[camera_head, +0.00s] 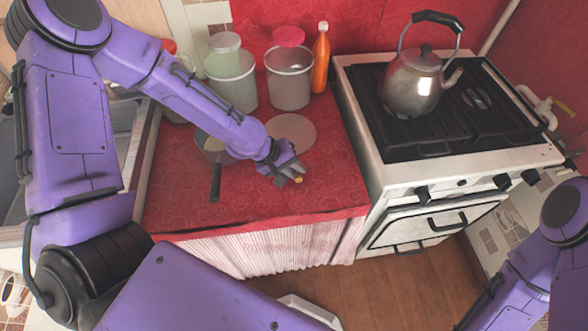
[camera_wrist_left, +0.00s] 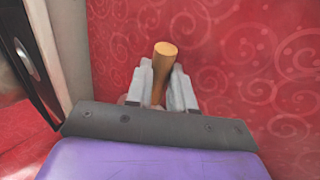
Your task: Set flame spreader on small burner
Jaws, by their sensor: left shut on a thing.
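The flame spreader (camera_head: 292,131) shows as a flat, pale round disc over the red counter, just behind my left gripper (camera_head: 291,174). Its wooden handle (camera_wrist_left: 164,52) stands between the two fingers in the left wrist view, and my left gripper is shut on it. The join of handle and disc is hidden by the gripper. I cannot tell whether the disc touches the cloth. The white stove (camera_head: 448,163) stands to the right; a round burner (camera_head: 478,98) shows under its black grate at the right. My right gripper is out of view.
A steel kettle (camera_head: 412,87) stands on the stove's left side. A pan with a dark handle (camera_head: 215,182) sits left of my gripper. Two canisters (camera_head: 232,82) (camera_head: 289,80) and an orange bottle (camera_head: 320,62) line the back. The counter's front (camera_head: 270,204) is clear.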

